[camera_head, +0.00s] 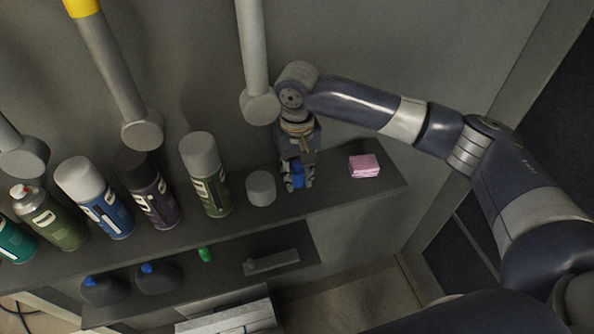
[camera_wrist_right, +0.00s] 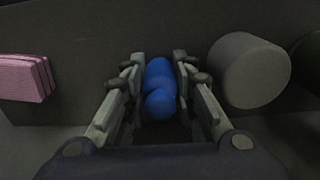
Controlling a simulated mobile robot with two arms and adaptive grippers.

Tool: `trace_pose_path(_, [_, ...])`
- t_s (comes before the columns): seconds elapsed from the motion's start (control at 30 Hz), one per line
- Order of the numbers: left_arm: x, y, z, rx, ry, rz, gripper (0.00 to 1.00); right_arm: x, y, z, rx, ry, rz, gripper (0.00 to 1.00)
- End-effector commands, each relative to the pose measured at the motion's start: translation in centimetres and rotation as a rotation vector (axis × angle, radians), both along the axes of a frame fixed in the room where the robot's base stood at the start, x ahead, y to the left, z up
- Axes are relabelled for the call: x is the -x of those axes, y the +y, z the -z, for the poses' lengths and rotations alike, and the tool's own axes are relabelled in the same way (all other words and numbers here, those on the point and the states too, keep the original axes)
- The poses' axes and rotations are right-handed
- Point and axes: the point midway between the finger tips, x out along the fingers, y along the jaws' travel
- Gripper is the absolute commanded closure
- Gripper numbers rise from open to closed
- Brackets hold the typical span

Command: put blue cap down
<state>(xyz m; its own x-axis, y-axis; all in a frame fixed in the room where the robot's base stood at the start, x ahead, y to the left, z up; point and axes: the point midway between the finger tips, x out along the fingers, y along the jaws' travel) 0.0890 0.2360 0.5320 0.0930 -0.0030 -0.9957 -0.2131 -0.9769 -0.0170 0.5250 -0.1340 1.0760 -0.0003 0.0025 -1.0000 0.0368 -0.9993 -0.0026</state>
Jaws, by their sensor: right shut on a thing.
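The blue cap (camera_head: 297,174) is between the fingers of my right gripper (camera_head: 298,184), over the upper shelf (camera_head: 336,187). In the right wrist view the blue cap (camera_wrist_right: 159,88) is pinched between both fingers of the right gripper (camera_wrist_right: 160,92). I cannot tell whether the cap touches the shelf. My left gripper is not in view.
A grey cap (camera_head: 261,188) stands close to the left of the gripper, and a pink sponge (camera_head: 364,166) lies to its right. Several spray cans, including a green one (camera_head: 206,175), stand further left. A lower shelf (camera_head: 222,275) holds dark bottles (camera_head: 158,275).

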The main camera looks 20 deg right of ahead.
Motion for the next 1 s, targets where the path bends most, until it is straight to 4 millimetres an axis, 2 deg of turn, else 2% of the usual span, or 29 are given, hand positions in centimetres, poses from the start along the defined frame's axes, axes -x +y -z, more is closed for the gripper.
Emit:
trace_pose_path(0.2, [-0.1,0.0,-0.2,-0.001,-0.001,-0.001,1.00,0.0,0.0,0.2,0.000,0.001,0.001,0.85])
trace_pose_path(0.23, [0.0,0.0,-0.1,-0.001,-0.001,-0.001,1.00,0.0,0.0,0.3,0.000,0.001,0.001,0.71])
trace_pose_path(0.3, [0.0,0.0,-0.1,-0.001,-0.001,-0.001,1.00,0.0,0.0,0.3,0.000,0.000,0.000,0.55])
trace_pose_path(0.73, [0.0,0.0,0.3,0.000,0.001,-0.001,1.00,0.0,0.0,-0.3,-0.001,-0.001,0.000,0.55])
trace_pose_path(0.87, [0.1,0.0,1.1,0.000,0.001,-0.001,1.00,-0.1,0.1,-2.2,-0.002,-0.005,-0.001,0.55])
trace_pose_path(1.0, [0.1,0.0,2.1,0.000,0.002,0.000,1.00,-0.1,0.1,-5.3,-0.003,-0.005,0.000,0.55])
